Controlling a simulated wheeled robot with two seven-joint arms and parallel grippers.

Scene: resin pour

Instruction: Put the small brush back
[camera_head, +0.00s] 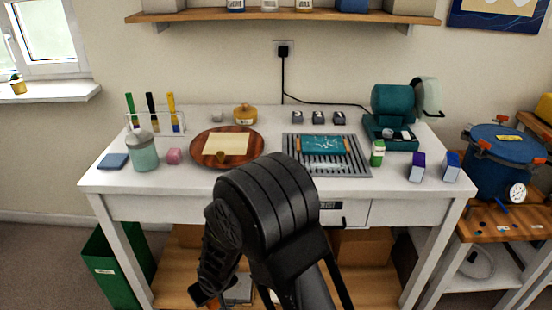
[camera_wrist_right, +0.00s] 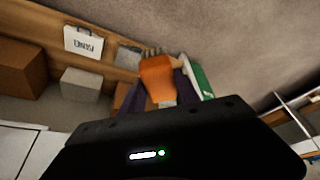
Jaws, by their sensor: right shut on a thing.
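My right gripper (camera_wrist_right: 160,85) is shut on an orange thing (camera_wrist_right: 158,80) with a grey, toothed or bristly far end. It looks like a small brush, but its other end is hidden behind the gripper body. In the head view my black right arm fills the lower middle, and its gripper (camera_head: 204,292) hangs low in front of the bench, partly cut off. A clear rack (camera_head: 160,130) at the back left of the bench holds a green brush (camera_head: 131,107), a black brush (camera_head: 151,107) and a yellow brush (camera_head: 171,107). My left gripper is not in view.
The white bench (camera_head: 260,187) carries a teal jar (camera_head: 144,153), a round wooden board (camera_head: 205,160) and a metal grate (camera_head: 360,162). A green bin (camera_head: 110,268) stands below left. The lower shelf holds boxes and a white labelled item (camera_wrist_right: 84,42).

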